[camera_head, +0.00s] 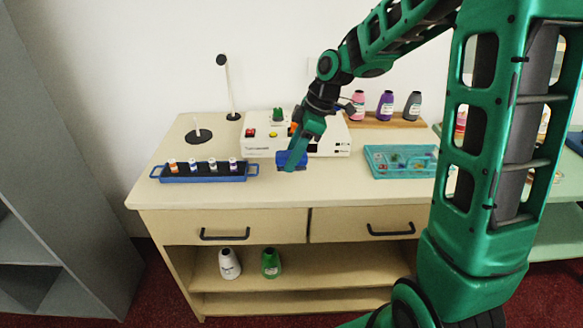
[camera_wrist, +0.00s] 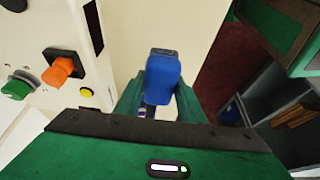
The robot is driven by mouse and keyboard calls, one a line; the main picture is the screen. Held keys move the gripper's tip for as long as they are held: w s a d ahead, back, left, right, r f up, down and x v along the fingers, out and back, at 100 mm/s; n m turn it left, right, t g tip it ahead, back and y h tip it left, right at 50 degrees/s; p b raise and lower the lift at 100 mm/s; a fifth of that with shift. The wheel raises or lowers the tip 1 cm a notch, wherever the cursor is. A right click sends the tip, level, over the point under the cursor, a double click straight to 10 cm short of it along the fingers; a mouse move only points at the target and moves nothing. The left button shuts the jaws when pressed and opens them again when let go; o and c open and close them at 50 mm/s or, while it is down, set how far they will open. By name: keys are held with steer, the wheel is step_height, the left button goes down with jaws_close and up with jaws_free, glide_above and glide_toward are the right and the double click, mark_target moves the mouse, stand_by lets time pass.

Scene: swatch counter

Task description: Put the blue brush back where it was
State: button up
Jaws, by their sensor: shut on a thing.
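The blue brush (camera_head: 292,159) is in my gripper (camera_head: 291,163), over the counter in front of the white control box. My gripper is shut on the brush. In the wrist view the brush (camera_wrist: 163,78) shows as a blue block with a dark end, between the green fingers of my gripper (camera_wrist: 158,98). The fingers hide part of it. I cannot tell exactly how high it is above the counter top (camera_head: 330,191).
The white box (camera_head: 325,138) with coloured knobs stands behind. A blue tray (camera_head: 205,178) with several small bottles lies left, a teal tray (camera_head: 385,173) right. A wooden board (camera_head: 390,122) holds three bottles. A thin stand (camera_head: 231,90) is at back left. Counter between the trays is clear.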

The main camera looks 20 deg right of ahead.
steer(key=shift+w+d+f, duration=0.15)
steer(key=shift+d+f, duration=0.05)
steer(key=shift+f, duration=1.9)
steer(key=o, duration=1)
steer(key=shift+f, duration=0.1)
steer(key=v, duration=1.2)
steer(key=s+d+f+m+h, duration=0.1)
steer(key=s+d+m, duration=0.3)
steer(key=s+m, duration=0.3)
steer(key=s+d+f+m+g+h, duration=0.1)
steer(key=s+d+m, duration=0.3)
steer(key=s, duration=0.9)
steer(key=s+d+f+m+h, duration=0.1)
steer(key=s+d+m+h, duration=0.1)
steer(key=s+d+m, duration=0.3)
steer(key=s+m, duration=0.4)
steer(key=s, duration=0.1)
steer(key=shift+f+m, duration=0.35)
steer(key=shift+m, duration=0.05)
